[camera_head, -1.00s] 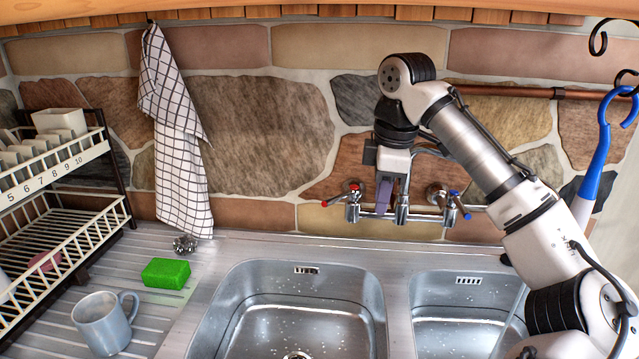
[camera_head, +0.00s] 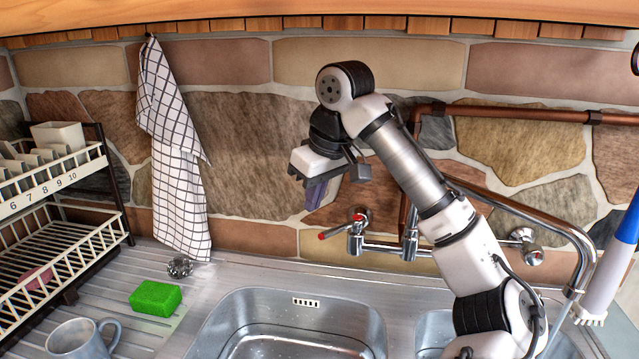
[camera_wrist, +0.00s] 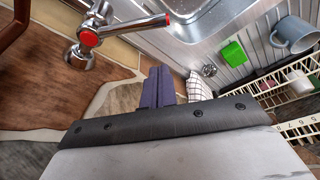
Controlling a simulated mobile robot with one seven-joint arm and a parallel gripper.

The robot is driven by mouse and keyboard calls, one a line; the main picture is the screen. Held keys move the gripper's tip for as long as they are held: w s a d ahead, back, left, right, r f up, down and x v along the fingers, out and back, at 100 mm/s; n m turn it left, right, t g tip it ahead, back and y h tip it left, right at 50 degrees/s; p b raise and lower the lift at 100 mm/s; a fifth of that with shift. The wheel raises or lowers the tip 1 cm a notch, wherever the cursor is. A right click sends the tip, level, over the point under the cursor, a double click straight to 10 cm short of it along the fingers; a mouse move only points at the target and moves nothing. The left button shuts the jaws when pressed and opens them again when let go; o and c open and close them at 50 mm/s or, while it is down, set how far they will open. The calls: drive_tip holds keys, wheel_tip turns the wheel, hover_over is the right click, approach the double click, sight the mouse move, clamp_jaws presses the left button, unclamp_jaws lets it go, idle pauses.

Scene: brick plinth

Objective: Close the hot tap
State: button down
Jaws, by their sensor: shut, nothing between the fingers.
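The hot tap (camera_head: 357,230) is on the wall above the sinks, with a red-marked lever that points left in the head view. In the wrist view my gripper (camera_wrist: 157,85) is shut and empty, apart from the lever. The cold side of the mixer is partly hidden behind my arm.
Two steel sinks (camera_head: 250,310) lie below. A green sponge (camera_head: 156,298), a grey mug (camera_head: 85,340) and a dish rack (camera_head: 60,250) stand at left. A checked towel (camera_head: 175,150) hangs on the wall. A copper pipe (camera_head: 510,112) runs at right.

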sight(332, 233)
drive_tip(key=f, duration=0.1)
drive_tip(key=s+d+f+p, duration=0.1)
drive_tip(key=f+p, duration=0.1)
drive_tip(key=f, duration=0.1)
drive_tip(key=shift+s+d, duration=0.3)
drive_tip(key=shift+d, duration=0.05)
drive_tip(key=shift+s+d, duration=0.15)
drive_tip(key=shift+s, duration=0.05)
drive_tip(key=shift+s+d+r+p, duration=0.2)
drive_tip(key=shift+s+d+p, duration=0.55)
drive_tip(key=shift+p, duration=0.55)
drive_tip(key=shift+s+d+f+p, duration=0.1)
drive_tip(key=shift+s+d+p, duration=0.4)
drive_tip(key=shift+d+p, duration=0.4)
drive_tip(key=shift+f, duration=0.1)
drive_tip(key=shift+d, duration=0.1)
drive_tip(key=shift+f, duration=0.1)
